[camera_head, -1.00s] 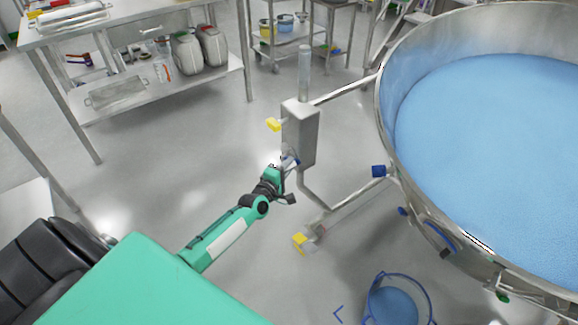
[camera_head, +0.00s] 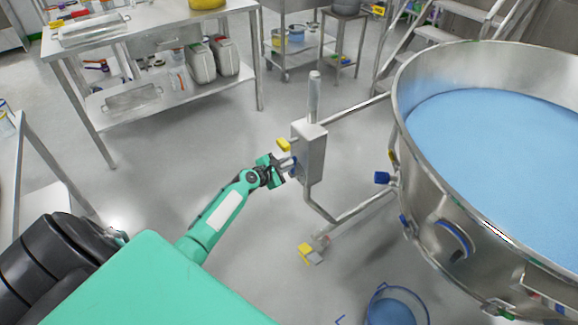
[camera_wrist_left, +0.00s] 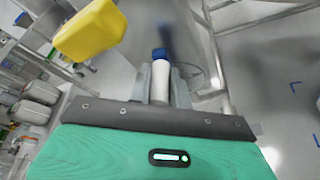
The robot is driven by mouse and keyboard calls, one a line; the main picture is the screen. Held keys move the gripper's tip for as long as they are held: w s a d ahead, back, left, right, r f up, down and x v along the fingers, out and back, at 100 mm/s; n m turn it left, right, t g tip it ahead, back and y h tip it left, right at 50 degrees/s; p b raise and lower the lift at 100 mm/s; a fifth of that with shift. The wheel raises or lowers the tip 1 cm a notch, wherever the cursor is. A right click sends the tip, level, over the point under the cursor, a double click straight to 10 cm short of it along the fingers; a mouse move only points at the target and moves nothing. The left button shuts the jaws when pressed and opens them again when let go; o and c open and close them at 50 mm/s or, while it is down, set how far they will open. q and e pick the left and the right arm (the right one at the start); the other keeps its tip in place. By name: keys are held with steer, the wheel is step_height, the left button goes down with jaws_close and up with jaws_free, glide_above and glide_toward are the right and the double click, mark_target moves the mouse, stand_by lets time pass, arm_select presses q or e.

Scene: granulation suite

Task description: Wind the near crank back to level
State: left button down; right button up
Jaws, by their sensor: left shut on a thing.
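The near crank has a pale grip with a blue end, seen between the fingers in the left wrist view (camera_wrist_left: 160,85). It sits at the side of an upright grey gear box (camera_head: 310,150) on the frame of the big steel bowl. My left gripper (camera_head: 286,165) is shut on the crank's grip, left of the box and below a yellow knob (camera_head: 284,145). This knob looms large in the left wrist view (camera_wrist_left: 90,30). Most of the crank arm is hidden by the gripper, so its exact angle is unclear. My right gripper is not in view.
A steel bowl (camera_head: 420,190) full of blue powder stands at the right. A yellow pedal-like block (camera_head: 311,254) is low on the frame. A blue-rimmed bucket (camera_head: 397,305) is on the floor. A steel table (camera_head: 150,28) stands at back left. The floor between is clear.

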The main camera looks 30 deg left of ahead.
arm_select(q)
steer(key=shift+w+a+r+n+g+h+p, duration=0.15)
steer(key=shift+a+n+h+p, duration=0.1)
steer(key=shift+a+n, duration=0.2)
steer(key=shift+w+a+f+n+g+h+p, duration=0.15)
steer(key=shift+a+n+h+p, duration=0.1)
steer(key=shift+a+n, duration=0.15)
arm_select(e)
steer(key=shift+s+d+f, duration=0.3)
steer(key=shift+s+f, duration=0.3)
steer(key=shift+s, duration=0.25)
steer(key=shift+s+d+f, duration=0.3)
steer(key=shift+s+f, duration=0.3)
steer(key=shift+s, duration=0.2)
arm_select(q)
steer(key=shift+r, duration=0.1)
steer(key=c, duration=1.3)
jaws_free()
steer(key=shift+s, duration=0.1)
steer(key=p+v, duration=0.1)
steer(key=v, duration=1.2)
steer(key=shift+s+a, duration=0.1)
steer(key=shift+s, duration=0.15)
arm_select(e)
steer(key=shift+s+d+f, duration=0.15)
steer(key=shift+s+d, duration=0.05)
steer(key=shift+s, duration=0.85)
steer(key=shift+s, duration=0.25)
